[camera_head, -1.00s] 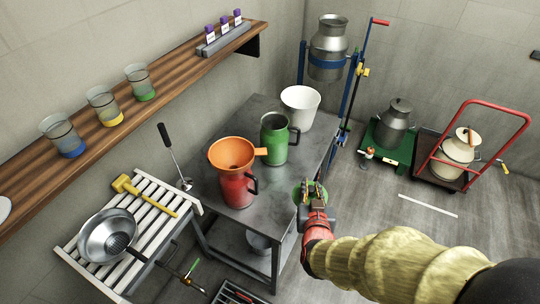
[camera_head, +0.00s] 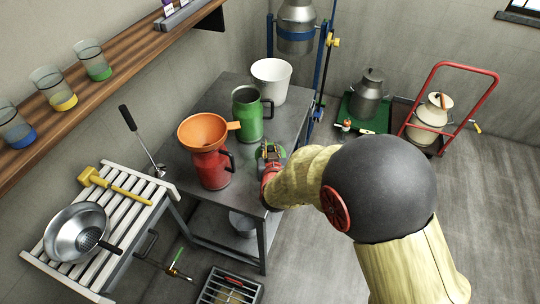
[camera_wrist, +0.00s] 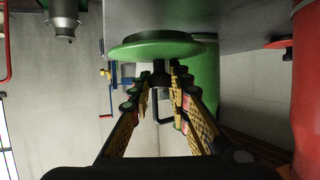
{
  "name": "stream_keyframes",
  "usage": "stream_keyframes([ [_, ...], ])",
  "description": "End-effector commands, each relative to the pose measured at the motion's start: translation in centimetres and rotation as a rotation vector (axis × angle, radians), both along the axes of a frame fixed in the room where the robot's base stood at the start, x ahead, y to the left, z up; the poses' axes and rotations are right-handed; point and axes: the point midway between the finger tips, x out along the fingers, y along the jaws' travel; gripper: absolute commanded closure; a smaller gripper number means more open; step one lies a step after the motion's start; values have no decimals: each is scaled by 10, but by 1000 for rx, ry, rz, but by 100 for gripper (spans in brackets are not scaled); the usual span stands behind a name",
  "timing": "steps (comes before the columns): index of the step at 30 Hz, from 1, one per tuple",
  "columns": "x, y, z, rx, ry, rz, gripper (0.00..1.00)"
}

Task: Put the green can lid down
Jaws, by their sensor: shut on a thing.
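My gripper (camera_head: 269,158) is shut on the knob of the green can lid (camera_wrist: 160,47). In the head view it is at the right edge of the grey table (camera_head: 262,82), right of the red can (camera_head: 211,171) and nearer than the green can (camera_head: 247,120). In the wrist view the lid is a flat green disc at the fingertips, close to the grey tabletop. I cannot tell whether it touches the table. My arm and gripper hide part of the lid in the head view.
An orange funnel (camera_head: 203,131) sits on the red can. A white bucket (camera_head: 271,80) stands at the table's far end. A slatted bench (camera_head: 125,205) with a metal strainer (camera_head: 77,232) and a yellow mallet (camera_head: 118,185) is at left. Some tabletop between the cans and right edge is bare.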

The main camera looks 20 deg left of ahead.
Motion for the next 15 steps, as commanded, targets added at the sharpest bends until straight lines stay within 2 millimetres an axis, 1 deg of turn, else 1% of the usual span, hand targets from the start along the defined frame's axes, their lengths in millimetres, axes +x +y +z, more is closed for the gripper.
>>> stream_keyframes([
  [1, 3, 2, -9, -2, 2, -1, 100],
  [3, 2, 1, -22, -2, 2, -1, 100],
  [6, 2, 1, -35, -2, 1, -1, 100],
  [8, 2, 1, -37, -2, 2, 0, 100],
  [15, 2, 1, -35, -1, 1, 0, 100],
])
